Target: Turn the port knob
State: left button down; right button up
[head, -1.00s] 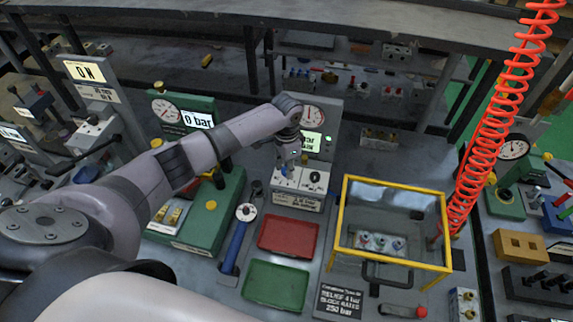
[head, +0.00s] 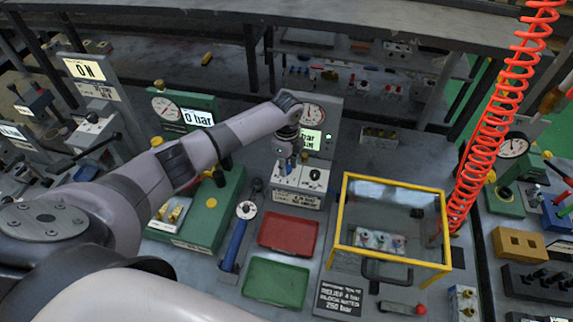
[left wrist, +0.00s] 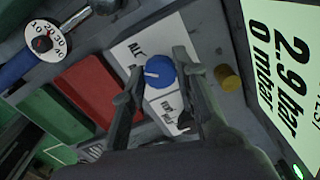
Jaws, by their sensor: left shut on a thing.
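The blue knob (left wrist: 160,72) with a white pointer line sits on the light top of the valve block (head: 297,199). In the left wrist view, the block's printed labels are partly hidden by the fingers. My left gripper (left wrist: 157,70) is shut on the blue knob, one finger on each side. In the head view my left gripper (head: 288,160) reaches down onto the left part of the block and largely covers the knob. The display (left wrist: 285,65) behind reads 2.9 bar and 0 mbar. My right gripper is in neither view.
A gauge panel (head: 322,115) stands close behind the block. A yellow-framed clear case (head: 345,215) stands to the right. A red tray (head: 288,233) and a green tray (head: 275,283) lie in front. A green test stand (head: 205,210) and a blue-handled wrench (head: 235,243) are to the left.

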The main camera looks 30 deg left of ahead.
pick_arm(q)
jog(key=shift+m, duration=1.9)
jog(key=c, duration=1.2)
grip_release()
jog(key=shift+c, duration=0.2)
notch_tip(320, 180, up, 12)
